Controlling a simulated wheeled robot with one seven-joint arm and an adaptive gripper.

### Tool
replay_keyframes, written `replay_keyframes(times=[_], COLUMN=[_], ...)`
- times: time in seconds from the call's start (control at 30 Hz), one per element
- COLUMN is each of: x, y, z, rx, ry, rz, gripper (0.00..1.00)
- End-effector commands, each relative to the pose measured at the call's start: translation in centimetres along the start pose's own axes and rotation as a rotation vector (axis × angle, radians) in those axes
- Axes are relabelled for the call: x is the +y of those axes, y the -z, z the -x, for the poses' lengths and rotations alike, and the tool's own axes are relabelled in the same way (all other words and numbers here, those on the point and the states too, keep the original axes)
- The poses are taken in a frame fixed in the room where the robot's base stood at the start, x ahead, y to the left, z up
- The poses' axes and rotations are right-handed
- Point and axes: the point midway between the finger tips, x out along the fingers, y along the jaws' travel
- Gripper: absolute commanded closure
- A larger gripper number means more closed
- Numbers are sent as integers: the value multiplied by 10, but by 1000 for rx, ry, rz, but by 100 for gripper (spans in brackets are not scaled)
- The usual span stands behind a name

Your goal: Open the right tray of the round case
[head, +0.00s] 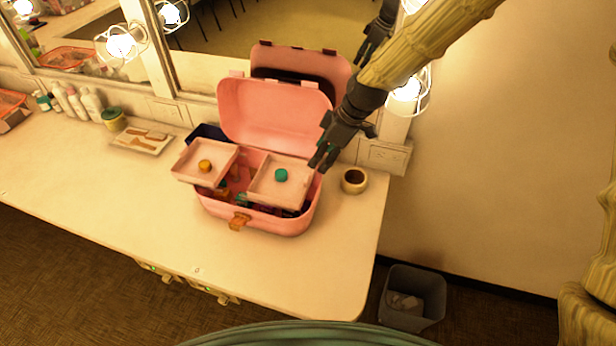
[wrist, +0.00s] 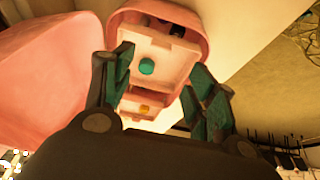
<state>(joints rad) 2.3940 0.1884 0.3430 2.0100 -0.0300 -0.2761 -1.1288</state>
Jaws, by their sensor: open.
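The pink round case (head: 285,220) stands on the counter with its lid (head: 275,112) raised. Its left tray (head: 187,172) is swung out to the left and holds an orange knob-like piece (head: 205,166). The right tray (head: 262,190) sits over the right part of the case and bears a teal one (head: 281,175). My gripper (head: 318,165) is open beside the right tray's right end, above the case's right rim. In the wrist view the right tray (wrist: 165,62) with its teal piece (wrist: 147,67) shows between my open fingers (wrist: 160,80). Contact cannot be told.
A mirror (head: 240,28) stands behind the lid. A tape-like roll (head: 354,180) lies right of the case, near the counter's right edge. A flat dish (head: 143,139) and several bottles stand at the left. The front counter is clear. A bin (head: 412,297) stands on the floor.

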Motion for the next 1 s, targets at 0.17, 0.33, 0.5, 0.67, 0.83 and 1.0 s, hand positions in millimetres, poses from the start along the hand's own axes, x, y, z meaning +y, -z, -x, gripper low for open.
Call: replay_keyframes(times=[0.17,0.33,0.5,0.67,0.83,1.0], x=[0,-1,-1,-1,-1,-1], y=[-1,-1,0,1,1,1], z=[-9,-27,-46,-64,-82,-97], rx=[-2,-2,-2,-2,-2,-1], ry=[2,2,3,2,2,2], rz=[-3,-3,-1,-1,1,0], gripper=[43,43,43,43,43,43])
